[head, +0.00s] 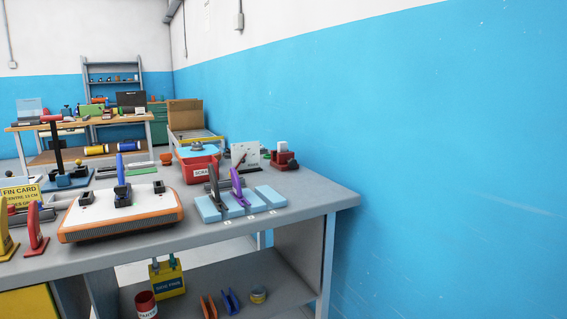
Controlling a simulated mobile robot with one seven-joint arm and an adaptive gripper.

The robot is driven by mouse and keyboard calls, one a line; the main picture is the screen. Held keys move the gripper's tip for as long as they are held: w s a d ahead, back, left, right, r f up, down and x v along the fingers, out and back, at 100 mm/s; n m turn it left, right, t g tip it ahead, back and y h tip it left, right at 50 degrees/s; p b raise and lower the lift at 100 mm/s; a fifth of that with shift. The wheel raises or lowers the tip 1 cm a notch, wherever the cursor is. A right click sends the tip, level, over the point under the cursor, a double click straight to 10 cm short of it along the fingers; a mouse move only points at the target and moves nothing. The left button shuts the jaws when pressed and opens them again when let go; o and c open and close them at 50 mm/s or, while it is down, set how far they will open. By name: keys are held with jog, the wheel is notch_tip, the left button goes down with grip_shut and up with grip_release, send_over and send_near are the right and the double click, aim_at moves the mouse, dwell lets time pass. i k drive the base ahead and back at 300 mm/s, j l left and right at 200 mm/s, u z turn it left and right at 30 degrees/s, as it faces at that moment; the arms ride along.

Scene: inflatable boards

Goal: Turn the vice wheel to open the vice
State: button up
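A small dark-red device (283,160) with a white block on top stands at the far right of the grey workbench (300,194), near the blue wall. It may be the vice, but it is too small to tell, and I cannot make out a wheel or the jaw gap on it. A round light-blue disc (184,153) with a grey part on top shows behind a red bin (200,173); I cannot tell whether it belongs to a vice. My gripper is not in view.
A white board with an orange rim (80,215) and a blue fin lies on the bench. Light-blue blocks (268,198) holding fins stand right of it. A black pump-like post (56,150) stands at left. The bench's right end is clear.

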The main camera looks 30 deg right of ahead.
aim_at(292, 163)
jog(key=z, duration=1)
jog(key=i+l+z, duration=0.3)
jog(key=i, duration=0.15)
jog(key=i+z, duration=0.35)
jog(key=i, duration=0.4)
